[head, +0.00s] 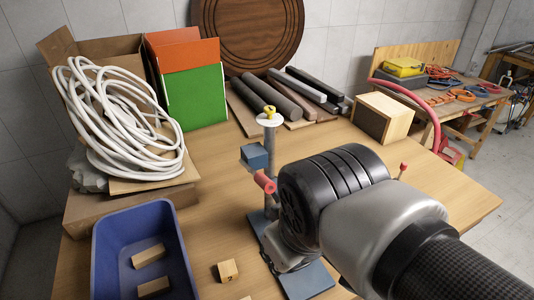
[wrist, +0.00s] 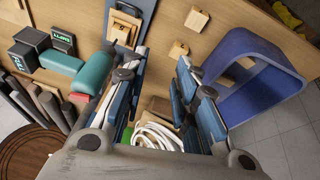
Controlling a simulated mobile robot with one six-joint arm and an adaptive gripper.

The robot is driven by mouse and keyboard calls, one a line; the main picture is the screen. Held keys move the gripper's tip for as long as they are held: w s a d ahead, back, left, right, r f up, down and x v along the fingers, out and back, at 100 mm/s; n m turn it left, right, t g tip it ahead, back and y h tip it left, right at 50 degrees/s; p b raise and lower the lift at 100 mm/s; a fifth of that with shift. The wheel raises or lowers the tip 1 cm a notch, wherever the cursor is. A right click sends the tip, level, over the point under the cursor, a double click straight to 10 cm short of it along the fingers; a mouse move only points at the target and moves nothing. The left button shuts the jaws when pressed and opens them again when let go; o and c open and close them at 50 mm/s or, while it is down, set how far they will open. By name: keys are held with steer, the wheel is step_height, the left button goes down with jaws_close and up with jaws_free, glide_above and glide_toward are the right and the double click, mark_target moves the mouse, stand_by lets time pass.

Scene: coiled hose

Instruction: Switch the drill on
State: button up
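What looks like a bench drill stand rises at the middle of the head view, with a grey post (head: 270,145), a white disc with a yellow knob (head: 269,112), a blue box (head: 254,156), a red handle (head: 264,183) and a blue base plate (head: 308,282). My wrist covers part of it. In the wrist view a teal cylinder (wrist: 92,72) lies left of my gripper, beside dark boxes with lit lettering (wrist: 63,41). I cannot make out a switch. My gripper (wrist: 160,76) has its blue fingers spread, with nothing between them. The head view mostly hides them.
A blue bin (head: 108,240) with wooden blocks stands front left; a loose wooden block (head: 228,270) lies beside it. A coiled white hose (head: 118,125) is back left, near a green and orange box (head: 194,97). Grey rolls (head: 275,97) lie behind. The tabletop right of my arm is mostly clear.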

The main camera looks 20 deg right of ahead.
steer(key=shift+o, duration=0.9)
steer(key=w+d+r+n+g+h+p, duration=0.1)
steer(key=w+r+n+g+p, duration=0.1)
steer(key=w+r+n+p, duration=0.5)
step_height(320, 180, up, 3)
steer(key=shift+w+d+f+n+h, duration=0.1)
steer(key=shift+w+d+n+h, duration=0.3)
steer(key=shift+w, duration=0.7)
steer(key=w+d+r+n+g+h+p, duration=0.1)
steer(key=w+r+n+p, duration=0.15)
steer(key=w+n, duration=0.2)
steer(key=w+r+n+g+h+p, duration=0.1)
steer(key=w+n+p, duration=0.3)
steer(key=w, duration=0.1)
steer(key=b+x, duration=0.1)
steer(key=x, duration=0.4)
steer(key=b+x, duration=0.1)
steer(key=x, duration=0.5)
steer(key=b+x, duration=0.1)
steer(key=x, duration=0.5)
steer(key=shift+w+d, duration=0.15)
steer(key=shift+d, duration=0.15)
steer(key=shift+r, duration=0.1)
steer(key=shift+c, duration=0.5)
jaws_close()
